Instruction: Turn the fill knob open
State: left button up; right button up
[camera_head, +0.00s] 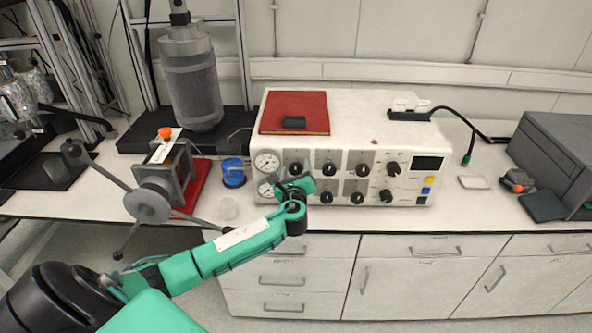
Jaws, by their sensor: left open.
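A white control box (350,125) stands on the bench, with two rows of black knobs on its front panel. Upper-row knobs include one at the left (296,169), one in the middle (329,170) and one farther right (362,170). Lower-row knobs (327,198) sit below them. The labels are too small to read, so I cannot tell which is the fill knob. My left gripper (286,187) is open in front of the panel's lower left, by the lower gauge. It hides part of the lower row there. Contact with a knob cannot be told. My right gripper is out of view.
Two round gauges, the upper one (267,162) clear, sit at the panel's left. A red book (295,110) lies on the box. Bench right of the box is partly free.

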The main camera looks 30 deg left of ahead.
pick_arm(q)
jog(key=c, duration=1)
jog(key=shift+o, duration=0.2)
